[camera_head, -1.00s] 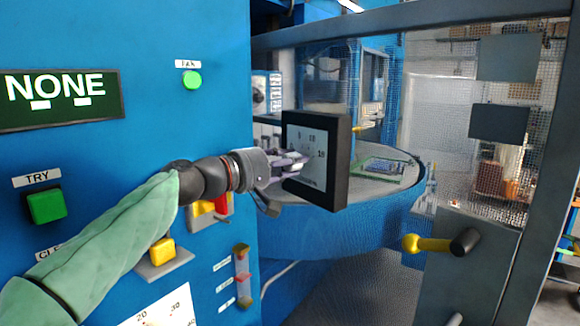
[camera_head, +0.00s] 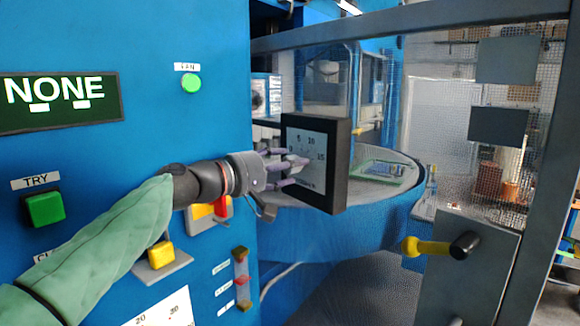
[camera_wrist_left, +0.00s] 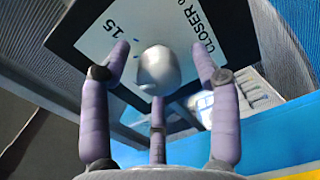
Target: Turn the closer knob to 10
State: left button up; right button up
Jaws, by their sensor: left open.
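The closer panel (camera_head: 335,165) is a dark box with a white dial face marked 0, 5, 10 and 15, right of the blue cabinet in the head view. In the left wrist view its face (camera_wrist_left: 104,42) shows "15" and "CLOSER". A pale rounded knob (camera_wrist_left: 158,70) stands out from that face. My left gripper (camera_head: 290,168) is open, its purple fingers around the knob in the wrist view (camera_wrist_left: 160,85). I cannot tell whether they touch it. In the head view the fingers hide part of the dial. My right gripper is not in view.
The blue cabinet on the left carries a "NONE" display (camera_head: 62,101), a green TRY button (camera_head: 45,208) and a green FAN button (camera_head: 191,83). A round table (camera_head: 400,160) lies behind the panel. A yellow handle (camera_head: 425,246) sticks out at the right.

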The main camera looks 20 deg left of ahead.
pick_arm(q)
jog(key=v, duration=1.1)
jog(key=shift+s+f, duration=0.1)
